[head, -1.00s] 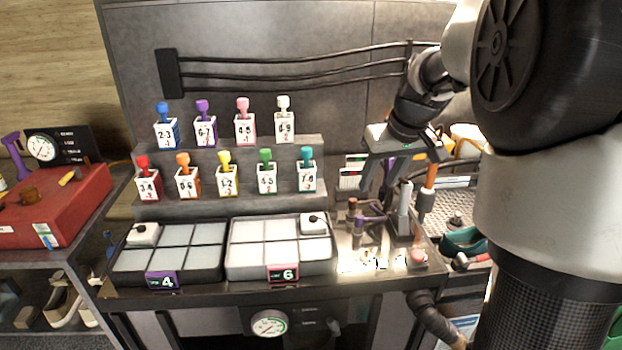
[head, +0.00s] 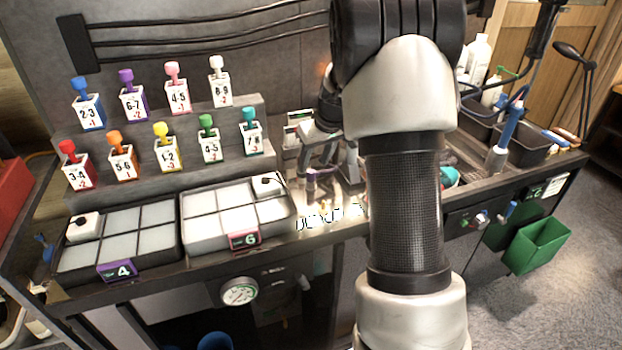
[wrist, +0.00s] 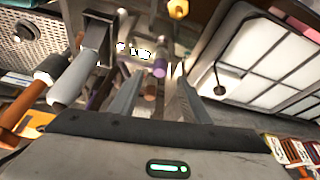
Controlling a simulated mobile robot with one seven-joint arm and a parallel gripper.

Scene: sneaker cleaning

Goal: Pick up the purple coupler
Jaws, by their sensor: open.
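A purple-ended cylindrical part (wrist: 160,69), which looks like the purple coupler, shows just beyond my fingertips in the wrist view. It also shows as a small purple piece (head: 321,173) at the lit workspot in the head view. My gripper (wrist: 158,82) is open and empty, its two fingers reaching toward that part. In the head view my gripper (head: 327,170) is over the lit spot, partly hidden by my arm. I cannot tell whether the part is between the fingers. Another purple-topped piece (head: 126,77) stands in a white "6-7" holder on the stepped rack.
The stepped rack (head: 150,140) holds several coloured pieces at the left. Two trays, labelled 4 (head: 117,271) and 6 (head: 244,240), lie in front of it. A grey cylinder (wrist: 72,80) stands close left of my fingers. A green bin (head: 538,245) is at the right.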

